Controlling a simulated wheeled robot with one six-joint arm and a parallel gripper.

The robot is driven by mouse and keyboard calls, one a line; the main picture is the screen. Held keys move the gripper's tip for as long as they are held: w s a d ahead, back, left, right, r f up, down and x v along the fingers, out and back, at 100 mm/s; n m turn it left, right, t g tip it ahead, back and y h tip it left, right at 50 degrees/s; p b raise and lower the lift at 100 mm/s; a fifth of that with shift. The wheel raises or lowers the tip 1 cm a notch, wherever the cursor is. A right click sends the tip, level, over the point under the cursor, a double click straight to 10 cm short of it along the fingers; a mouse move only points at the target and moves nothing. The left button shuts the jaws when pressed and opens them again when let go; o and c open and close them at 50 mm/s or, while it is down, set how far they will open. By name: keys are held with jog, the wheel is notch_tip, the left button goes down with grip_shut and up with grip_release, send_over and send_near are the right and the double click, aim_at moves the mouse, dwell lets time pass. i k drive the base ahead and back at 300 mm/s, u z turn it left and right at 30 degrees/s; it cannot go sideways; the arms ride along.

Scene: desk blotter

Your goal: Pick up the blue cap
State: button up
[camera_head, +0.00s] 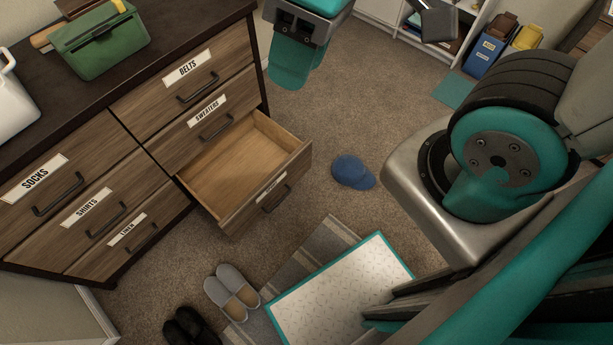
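The blue cap (350,171) lies on the brown carpet, right of the open drawer. Its brim points to the lower right, and nothing touches it from above. Teal and dark grey parts of my arm show at the top and large along the right side.
The wooden dresser (95,130) stands at left with one empty drawer (240,165) pulled out. A green bag (100,42) sits on top. Bins (484,55) stand at back. Carpet around the cap is clear.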

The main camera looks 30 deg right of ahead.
aim_at(347, 170)
jog(key=u, duration=2.65)
jog(key=k, duration=1.4)
jog(key=z, duration=1.65)
